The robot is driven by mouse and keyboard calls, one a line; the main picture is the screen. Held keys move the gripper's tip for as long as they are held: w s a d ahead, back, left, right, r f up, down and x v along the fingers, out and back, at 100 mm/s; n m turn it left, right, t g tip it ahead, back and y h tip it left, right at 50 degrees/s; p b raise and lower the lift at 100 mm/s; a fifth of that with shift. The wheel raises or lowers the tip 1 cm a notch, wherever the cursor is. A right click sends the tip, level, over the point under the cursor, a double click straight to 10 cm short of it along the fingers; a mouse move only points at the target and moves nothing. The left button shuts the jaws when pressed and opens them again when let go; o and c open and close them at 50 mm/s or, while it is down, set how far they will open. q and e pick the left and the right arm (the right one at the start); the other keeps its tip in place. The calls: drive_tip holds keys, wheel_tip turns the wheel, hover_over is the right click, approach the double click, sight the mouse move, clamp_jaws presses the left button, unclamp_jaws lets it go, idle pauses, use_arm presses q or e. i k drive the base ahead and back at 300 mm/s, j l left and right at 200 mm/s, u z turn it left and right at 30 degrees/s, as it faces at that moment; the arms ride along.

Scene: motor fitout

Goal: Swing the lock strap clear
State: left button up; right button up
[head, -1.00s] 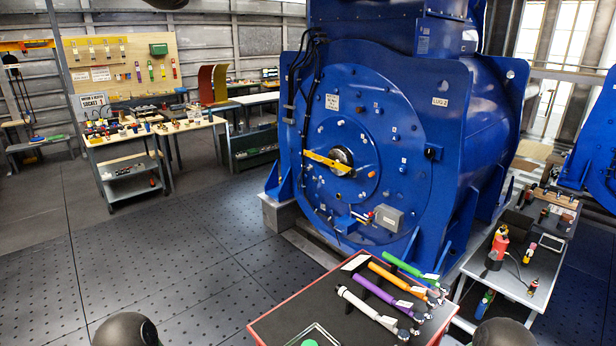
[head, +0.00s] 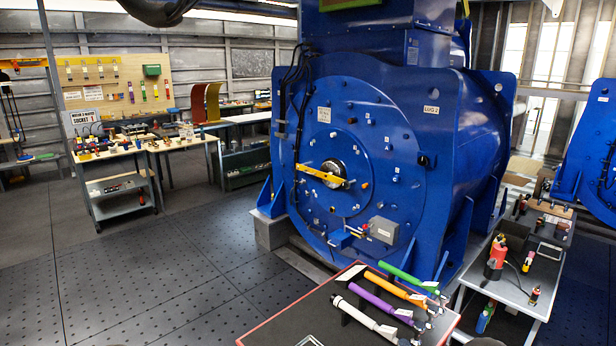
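The lock strap appears to be the yellow bar (head: 314,172) on the round front face of the large blue motor (head: 420,115). It runs from the left edge of the inner disc to the dark round shaft end (head: 334,173) at the centre, tilted slightly down to the right. Its left end lies close to the black cables on the motor's face. How the strap is fastened is too small to tell. Neither of my grippers shows in the head view.
A red-edged cart (head: 285,327) with white, purple, orange and green-handled tools stands in front of the motor. A grey bench (head: 510,290) with a red bottle-shaped item stands at right. A workbench (head: 110,152) and pegboard stand at left. The dark floor (head: 150,275) at front left is clear.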

sight(314, 172)
drive_tip(key=i+j, duration=0.1)
drive_tip(key=j, duration=0.25)
drive_tip(key=i+j, duration=0.1)
drive_tip(key=j, duration=0.25)
drive_tip(key=i+j, duration=0.1)
drive_tip(key=j, duration=0.3)
drive_tip(key=i+j, duration=0.45)
drive_tip(key=j, duration=0.25)
drive_tip(key=i+j, duration=0.25)
drive_tip(key=j, duration=0.15)
drive_tip(key=i+j+z, duration=0.1)
drive_tip(key=i+j, duration=0.35)
drive_tip(key=j, duration=0.25)
drive_tip(key=i+j, duration=0.2)
drive_tip(key=j, duration=0.2)
drive_tip(key=i+j, duration=0.2)
drive_tip(key=i, duration=0.2)
drive_tip(key=i+j+z, duration=0.1)
drive_tip(key=i, duration=0.3)
drive_tip(key=i+j, duration=0.35)
drive_tip(key=i+l+z, duration=0.1)
drive_tip(key=i+l, duration=1.2)
drive_tip(key=i, duration=0.15)
drive_tip(key=k+l+z, duration=0.05)
